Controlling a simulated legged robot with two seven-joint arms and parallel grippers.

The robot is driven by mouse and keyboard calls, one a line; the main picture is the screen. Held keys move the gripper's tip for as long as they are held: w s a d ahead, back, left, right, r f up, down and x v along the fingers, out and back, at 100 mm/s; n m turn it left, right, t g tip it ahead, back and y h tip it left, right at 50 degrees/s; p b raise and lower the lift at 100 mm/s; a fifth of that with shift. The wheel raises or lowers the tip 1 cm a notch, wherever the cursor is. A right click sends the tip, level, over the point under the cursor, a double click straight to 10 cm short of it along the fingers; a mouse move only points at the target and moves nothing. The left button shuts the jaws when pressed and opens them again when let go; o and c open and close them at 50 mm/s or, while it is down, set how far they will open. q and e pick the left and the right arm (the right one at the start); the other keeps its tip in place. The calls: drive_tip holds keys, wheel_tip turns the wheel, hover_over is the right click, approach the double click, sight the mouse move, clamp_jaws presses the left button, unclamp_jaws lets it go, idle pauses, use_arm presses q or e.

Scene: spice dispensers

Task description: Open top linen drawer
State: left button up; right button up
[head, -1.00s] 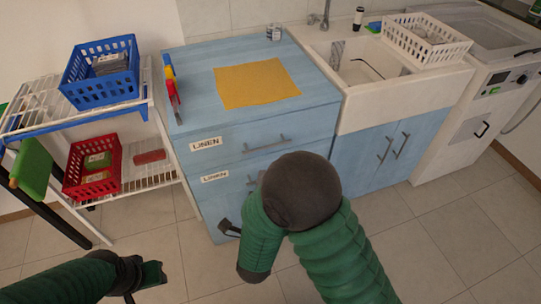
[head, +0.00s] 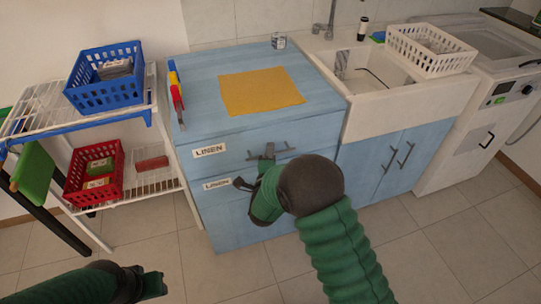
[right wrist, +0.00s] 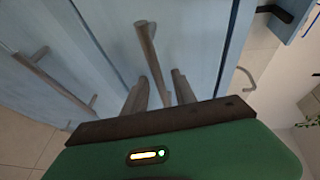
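The top linen drawer (head: 232,161) is the upper blue front in the cabinet, with a LINEN label and a grey bar handle (head: 286,150). It looks shut. My right gripper (head: 268,156) is at this handle, with my forearm covering part of the drawers below. In the right wrist view the handle (right wrist: 152,55) runs between the two fingers of my right gripper (right wrist: 158,92). The fingers stand apart on either side of the bar, with gaps showing. My left gripper (head: 148,283) is low at the left, away from the cabinet; its finger opening is unclear.
A second LINEN drawer (head: 217,191) lies below; its handle (right wrist: 50,78) shows in the right wrist view. A yellow cloth (head: 260,90) lies on the cabinet top. A wire rack (head: 150,182) with baskets stands left, a sink (head: 400,100) right. The floor in front is clear.

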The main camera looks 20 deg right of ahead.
clamp_jaws()
drive_tip(key=shift+s+f, duration=0.1)
drive_tip(key=shift+s, duration=0.05)
idle(1.2)
